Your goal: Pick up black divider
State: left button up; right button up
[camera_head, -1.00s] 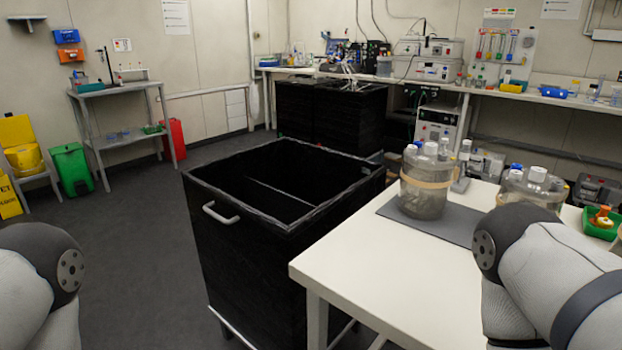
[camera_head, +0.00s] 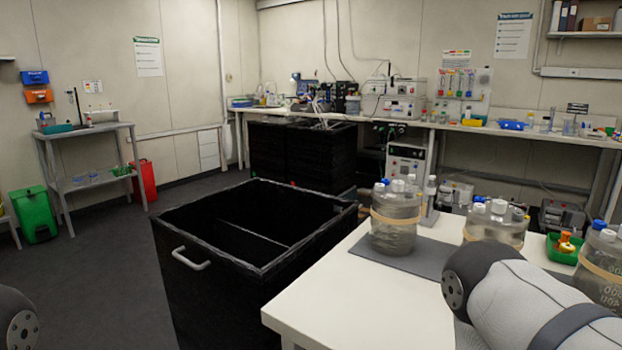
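The black divider (camera_head: 249,243) shows as a thin light-edged wall across the inside of an open black bin (camera_head: 186,301). The bin stands on the floor at the centre left, with a pale handle (camera_head: 191,260) on its near-left face. The divider's lower part is hidden inside the dark bin. Part of my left arm shows at the lower left edge, and my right arm shows at the lower right over the white table. Neither gripper is in view. Nothing of mine touches the bin or divider.
A white table (camera_head: 370,307) stands close to the bin's right side. It carries a grey mat (camera_head: 428,259), clear capped vessels (camera_head: 394,219) and a green tray (camera_head: 562,250). The floor (camera_head: 100,285) left of the bin is clear. Black cabinets stand behind.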

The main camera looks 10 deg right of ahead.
aim_at(259, 251)
jog(key=i+j+z, duration=0.45)
jog(key=z, duration=0.15)
jog(key=i+j+z, duration=0.15)
jog(key=j+z, duration=0.15)
jog(key=i+j+z, duration=0.1)
jog(key=j+z, duration=0.15)
jog(key=j, duration=0.2)
jog(key=i+j+z, duration=0.1)
jog(key=j+z, duration=0.5)
jog(key=j, duration=0.25)
jog(key=j+z, duration=0.3)
jog(key=i+j, duration=0.05)
jog(key=j, duration=0.05)
